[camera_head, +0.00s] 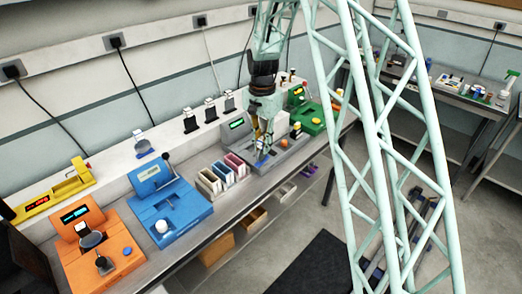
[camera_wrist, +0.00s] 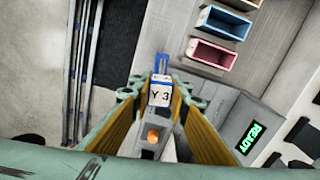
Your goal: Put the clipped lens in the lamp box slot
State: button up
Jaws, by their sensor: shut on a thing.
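My gripper (camera_head: 262,140) hangs over the grey station (camera_head: 284,152) on the bench, pointing down. In the wrist view its two yellow fingers (camera_wrist: 160,105) close around a small white block marked "Y 3" (camera_wrist: 160,97) with a blue part (camera_wrist: 161,64) beyond it. I cannot tell for sure whether this is the clipped lens, as no clear glass shows. A small blue piece (camera_head: 262,156) shows under the gripper in the head view. The grey station shows a green "READY" display (camera_wrist: 250,138). No slot is clearly visible; the gripper hides part of the station.
Coloured open bins (camera_head: 222,174) stand left of the grey station. A blue station (camera_head: 170,204), an orange station (camera_head: 100,256) and a yellow device (camera_head: 54,190) lie further left. A green station (camera_head: 306,112) is behind right. Small stands (camera_head: 190,122) line the back ledge.

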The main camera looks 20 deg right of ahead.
jog(key=s+a+r+n+b, duration=0.3)
jog(key=s+r+n+b, duration=0.3)
jog(key=r+n+b, duration=0.2)
jog(key=shift+s+r+n+b, duration=0.15)
jog(key=shift+r+n+b, duration=0.25)
jog(key=shift+r+n, duration=0.5)
jog(key=shift+f, duration=0.2)
jog(key=shift+a, duration=0.1)
